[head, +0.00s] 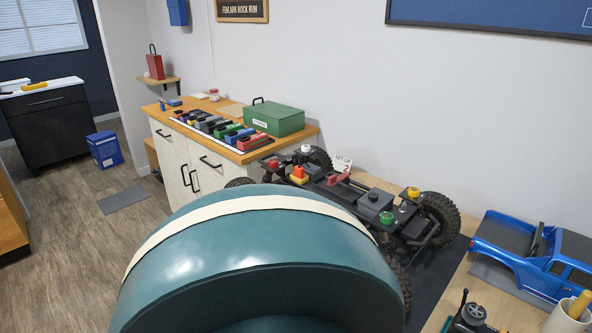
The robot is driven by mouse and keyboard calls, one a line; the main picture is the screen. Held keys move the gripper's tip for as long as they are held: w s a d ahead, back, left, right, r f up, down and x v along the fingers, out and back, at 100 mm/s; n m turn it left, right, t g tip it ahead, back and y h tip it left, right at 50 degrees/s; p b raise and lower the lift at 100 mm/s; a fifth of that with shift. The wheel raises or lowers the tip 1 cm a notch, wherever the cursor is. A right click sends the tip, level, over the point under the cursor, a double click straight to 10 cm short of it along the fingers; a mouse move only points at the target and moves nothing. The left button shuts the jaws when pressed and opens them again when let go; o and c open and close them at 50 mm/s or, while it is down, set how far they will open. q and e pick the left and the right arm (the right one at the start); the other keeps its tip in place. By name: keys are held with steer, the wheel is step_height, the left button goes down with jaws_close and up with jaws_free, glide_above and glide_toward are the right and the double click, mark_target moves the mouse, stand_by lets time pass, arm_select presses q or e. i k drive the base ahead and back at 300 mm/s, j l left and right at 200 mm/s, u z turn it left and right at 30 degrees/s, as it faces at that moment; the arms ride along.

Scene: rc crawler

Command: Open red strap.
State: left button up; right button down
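The RC crawler chassis (325,188) stands on a dark mat (440,275) in the middle right, with black knobby tyres. Small red parts show on it: a red piece (336,180) near its middle and a red piece (273,163) at its left end. An orange-red part (299,175) stands between them. I cannot tell which of these is the red strap, or whether it is open. A large teal curved form with a cream band fills the foreground and hides the near side of the chassis. Neither gripper is in view.
A blue truck body (530,255) lies on the right of the bench. A white cup (568,318) and a small black device (472,317) are at its front. A wooden counter holds coloured packs (215,127) and a green box (275,117). Floor is open at left.

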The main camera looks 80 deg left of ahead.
mark_target(333, 179)
steer(key=u, duration=1.8)
